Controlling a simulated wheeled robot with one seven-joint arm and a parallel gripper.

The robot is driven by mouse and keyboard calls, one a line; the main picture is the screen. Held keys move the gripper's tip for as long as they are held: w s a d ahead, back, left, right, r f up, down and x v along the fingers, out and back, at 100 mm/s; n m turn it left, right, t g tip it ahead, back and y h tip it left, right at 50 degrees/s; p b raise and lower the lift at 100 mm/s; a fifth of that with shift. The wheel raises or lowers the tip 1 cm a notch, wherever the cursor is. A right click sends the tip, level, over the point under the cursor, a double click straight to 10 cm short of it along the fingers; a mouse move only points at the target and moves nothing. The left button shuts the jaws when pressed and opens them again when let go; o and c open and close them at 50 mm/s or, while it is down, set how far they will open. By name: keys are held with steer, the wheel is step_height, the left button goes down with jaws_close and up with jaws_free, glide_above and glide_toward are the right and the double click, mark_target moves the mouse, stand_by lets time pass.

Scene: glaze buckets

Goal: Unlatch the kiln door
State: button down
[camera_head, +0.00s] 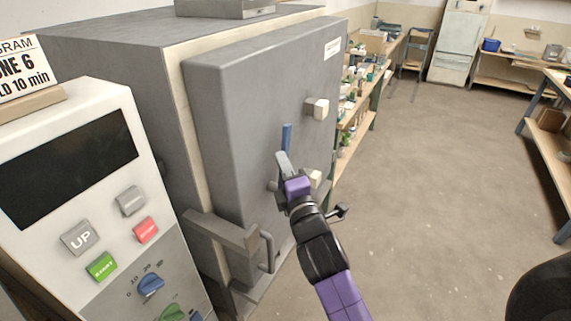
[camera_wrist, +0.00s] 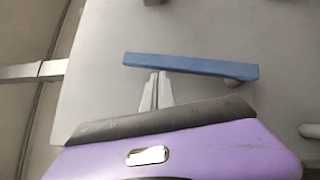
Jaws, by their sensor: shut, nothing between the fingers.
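The kiln door (camera_head: 250,100) is a large grey slab on the kiln's front, standing close against the kiln's pale edge. A blue handle (camera_head: 286,138) stands upright on the door; in the wrist view the blue handle (camera_wrist: 190,66) lies across the picture. My gripper (camera_head: 282,158) is in front of the door, just below the blue handle. In the wrist view my gripper's fingertips (camera_wrist: 158,78) are together and empty, close to the blue bar's edge; whether they touch it I cannot tell. A grey metal latch bar (camera_head: 222,230) sits at the door's lower left, and its end (camera_wrist: 35,71) shows in the wrist view.
A control panel (camera_head: 90,170) with buttons and knobs stands at the left. Pale blocks (camera_head: 318,108) stick out from the door. Shelves (camera_head: 358,125) with small jars stand behind the kiln. The floor (camera_head: 440,190) to the right is clear.

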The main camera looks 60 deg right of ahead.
steer(key=shift+d+r, duration=0.15)
steer(key=shift+d, duration=0.25)
